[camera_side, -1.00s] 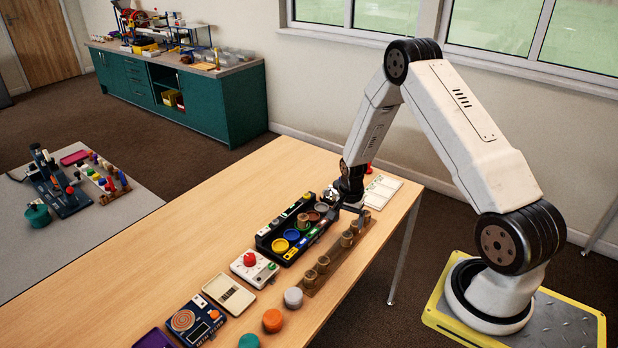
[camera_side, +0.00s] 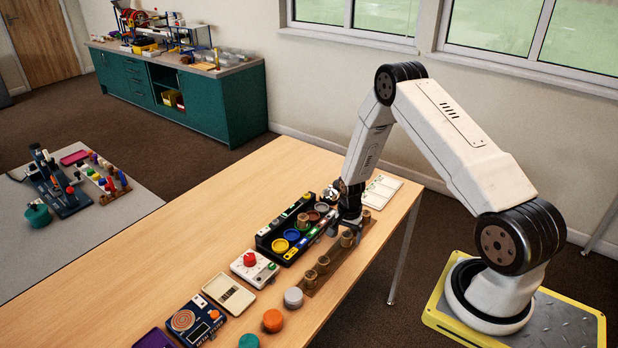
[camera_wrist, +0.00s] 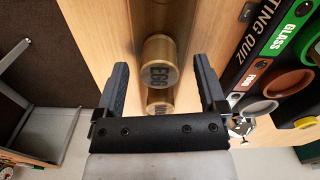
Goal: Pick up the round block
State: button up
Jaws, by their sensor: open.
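Several round, wood-coloured blocks stand in a row on a brown strip (camera_side: 312,289) along the table's edge; one round block (camera_side: 323,263) is clear to see. My gripper (camera_side: 345,228) is low over the row, near a block at its far part. In the wrist view my gripper (camera_wrist: 160,64) is open, one finger on each side of a round block (camera_wrist: 159,52) with dark lettering on its end. A gap shows between each finger and that block. A second round block (camera_wrist: 160,98) shows behind it, partly hidden. I cannot tell how deep the fingers reach.
A black sorting tray (camera_side: 263,242) with coloured rings lies close beside the row. A white box with a red button (camera_side: 250,261), a grey disc (camera_side: 293,297) and an orange disc (camera_side: 273,320) are nearer. The table's left part is clear.

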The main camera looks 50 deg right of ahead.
jog(key=shift+f, duration=0.2)
dwell(0.4)
grip_shut()
jog(key=shift+r, duration=0.25)
jog(key=shift+r, duration=0.9)
jog(key=s+a+r, duration=0.2)
jog(key=s+r, duration=0.3)
jog(key=s, duration=0.1)
jog(key=s+a+r, duration=0.3)
jog(key=s+r, duration=0.2)
jog(key=s, duration=0.1)
jog(key=shift+s+a+r, duration=0.35)
jog(key=shift+s+r, duration=0.05)
